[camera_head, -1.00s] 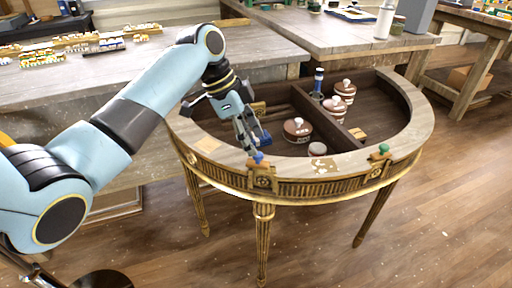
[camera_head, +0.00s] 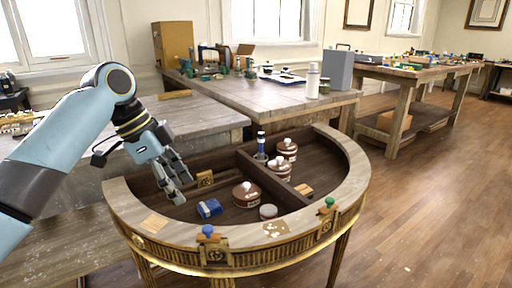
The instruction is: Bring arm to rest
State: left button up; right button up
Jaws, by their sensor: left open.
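My left gripper (camera_head: 174,182) is at the end of the light-blue arm that comes in from the left. Its fingers are apart and empty, above the left part of the gilt console (camera_head: 117,190). A blue object (camera_head: 209,208) lies inside the console, to the right of and below the fingertips, apart from them. My right gripper is not in view.
The console's open well holds brown lidded jars (camera_head: 246,194), a blue-topped bottle (camera_head: 261,147) and a divider (camera_head: 262,175). Workbenches (camera_head: 250,95) stand behind. Floor at right is clear.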

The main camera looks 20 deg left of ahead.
pick_arm(q)
jog(key=s+f+n+g+b, duration=0.1)
jog(key=s+f+n, duration=0.1)
jog(key=s+f, duration=0.8)
jog(key=s+f+n+g+y+b, duration=0.15)
jog(key=s+f, duration=0.45)
jog(key=f, duration=0.8)
jog(key=s+f+n+g+h+b, duration=0.1)
jog(key=s+f+n+g, duration=0.15)
jog(key=s+f, duration=0.7)
jog(key=s+a+f+n+t+y, duration=0.2)
jog(key=s+f+n, duration=0.4)
jog(key=s+f, duration=1.4)
jog(key=shift+s+a+t+y+b, duration=0.15)
jog(key=shift+s+t+y+b, duration=0.3)
jog(key=shift+t+y, duration=0.6)
